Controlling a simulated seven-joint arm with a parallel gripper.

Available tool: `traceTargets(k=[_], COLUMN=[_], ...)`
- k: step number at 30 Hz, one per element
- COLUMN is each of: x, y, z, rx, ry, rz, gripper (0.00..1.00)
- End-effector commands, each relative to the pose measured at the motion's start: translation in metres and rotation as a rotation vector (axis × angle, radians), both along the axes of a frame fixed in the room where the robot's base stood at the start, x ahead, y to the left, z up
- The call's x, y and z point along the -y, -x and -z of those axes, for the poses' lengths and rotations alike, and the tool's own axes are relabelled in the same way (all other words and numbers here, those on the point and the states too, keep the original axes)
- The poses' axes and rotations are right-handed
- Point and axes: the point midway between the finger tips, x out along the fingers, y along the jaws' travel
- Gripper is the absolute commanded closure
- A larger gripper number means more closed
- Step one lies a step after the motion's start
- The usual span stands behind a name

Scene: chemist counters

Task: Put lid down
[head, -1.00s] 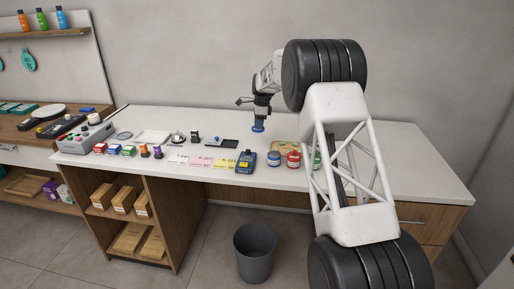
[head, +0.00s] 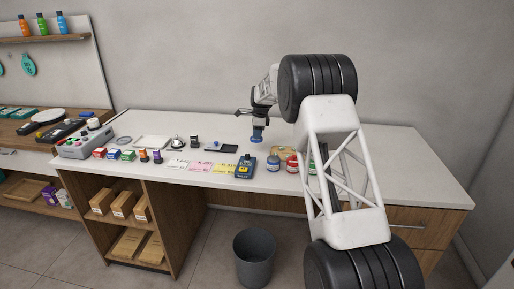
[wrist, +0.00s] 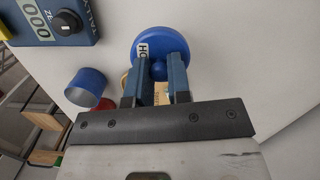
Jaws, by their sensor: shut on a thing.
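My gripper (head: 258,132) is shut on a blue round lid (head: 257,140) over the back middle of the white counter (head: 340,140). In the wrist view, the two fingers (wrist: 160,72) pinch the small knob of the lid (wrist: 160,32). A white label with dark letters, partly hidden by a finger, shows on the lid. I cannot tell whether the lid touches the counter. A blue jar (head: 272,163) stands in front and to the right of the lid; it also shows in the wrist view (wrist: 88,86).
A red-topped jar (head: 292,164) stands right of the blue jar, with a tan board (head: 284,150) behind. My arm hides the counter beyond the jars.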

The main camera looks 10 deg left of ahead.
Motion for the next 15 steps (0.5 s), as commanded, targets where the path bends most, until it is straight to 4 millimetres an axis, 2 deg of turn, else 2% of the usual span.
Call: traceTargets(k=[3, 6, 15], x=[0.000, 0.000, 0.000], y=[0.000, 0.000, 0.000], z=[0.017, 0.026, 0.030], rx=[-0.002, 0.000, 0.000], ry=[0.000, 0.000, 0.000], rz=[0.000, 0.000, 0.000], gripper=[1.00, 1.00, 1.00])
